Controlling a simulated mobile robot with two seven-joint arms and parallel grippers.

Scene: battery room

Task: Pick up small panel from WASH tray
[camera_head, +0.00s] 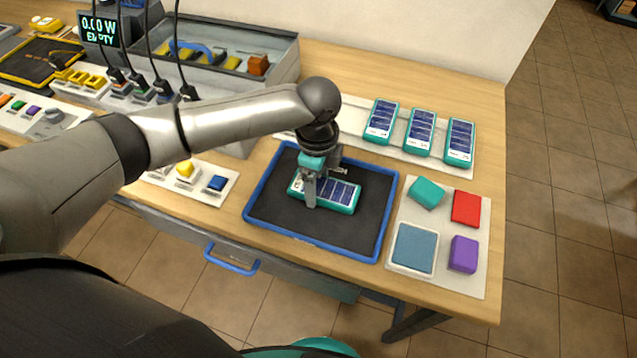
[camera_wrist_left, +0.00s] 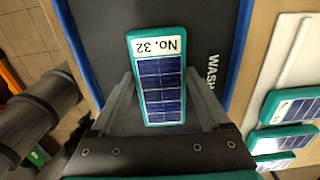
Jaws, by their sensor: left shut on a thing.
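The WASH tray (camera_head: 268,228) is dark with a blue rim and sits near the front edge of the bench. A small panel (camera_head: 342,194) with a teal frame and blue cells lies in it; in the left wrist view the panel (camera_wrist_left: 158,80) carries the label "No. 32". My left gripper (camera_head: 311,198) reaches down over the tray and is shut on this panel, with one finger on each side in the left wrist view (camera_wrist_left: 160,95). I cannot tell whether the panel still touches the tray floor. My right gripper is not in view.
A white strip with several similar panels (camera_head: 419,132) lies behind the tray. To its right is a mat with a teal block (camera_head: 427,192), a red block (camera_head: 466,208), a blue square (camera_head: 413,248) and a purple block (camera_head: 463,254). A grey bin (camera_head: 285,62) stands behind my arm.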

